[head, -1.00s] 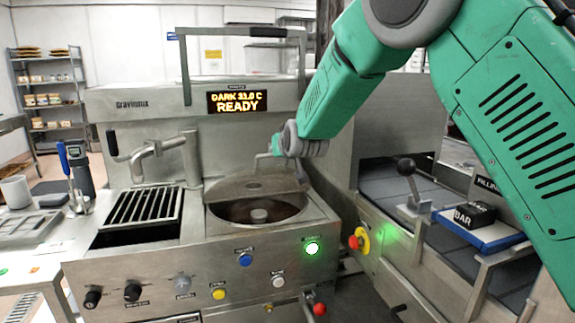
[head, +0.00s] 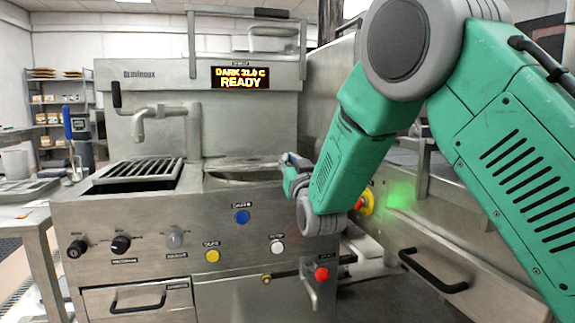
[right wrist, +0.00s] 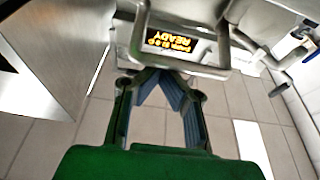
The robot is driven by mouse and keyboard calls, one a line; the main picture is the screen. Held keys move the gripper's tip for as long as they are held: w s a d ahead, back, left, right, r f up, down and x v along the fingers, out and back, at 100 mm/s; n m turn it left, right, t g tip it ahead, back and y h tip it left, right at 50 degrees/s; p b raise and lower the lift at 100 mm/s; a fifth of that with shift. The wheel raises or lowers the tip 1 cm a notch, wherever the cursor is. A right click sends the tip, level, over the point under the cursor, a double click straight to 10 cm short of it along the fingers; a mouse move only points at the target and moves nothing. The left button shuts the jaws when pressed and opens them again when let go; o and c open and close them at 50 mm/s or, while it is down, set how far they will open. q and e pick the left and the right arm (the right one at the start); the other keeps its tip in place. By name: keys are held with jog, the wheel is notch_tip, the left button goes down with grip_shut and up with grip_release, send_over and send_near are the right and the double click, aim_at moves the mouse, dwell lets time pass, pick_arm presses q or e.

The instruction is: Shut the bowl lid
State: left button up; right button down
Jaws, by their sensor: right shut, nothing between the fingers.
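The bowl (head: 243,177) is set into the steel worktop in the head view, seen at a low angle with only its rim and a strip of its top showing. Behind it an upright metal frame (head: 190,50) with a black grip on its top bar looks like the raised lid. A similar metal frame (right wrist: 180,70) shows around the display in the right wrist view. My right gripper (head: 290,159) is at the bowl's right edge, partly hidden by its arm. In the right wrist view my right gripper (right wrist: 165,75) is shut and empty, near the frame; contact is unclear. My left gripper is out of view.
A display (head: 240,78) reads READY. A curved tap (head: 150,115) and a slotted grate (head: 140,170) are left of the bowl. Knobs and coloured buttons line the front panel (head: 140,215). A red-and-yellow stop button (head: 367,201) is beside my right arm.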

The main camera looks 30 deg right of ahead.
jog(key=f+b, duration=0.1)
jog(key=f, duration=0.1)
jog(key=s+f+b, duration=0.1)
jog(key=f, duration=0.2)
jog(key=shift+d+b, duration=0.1)
jog(key=shift+b, duration=0.25)
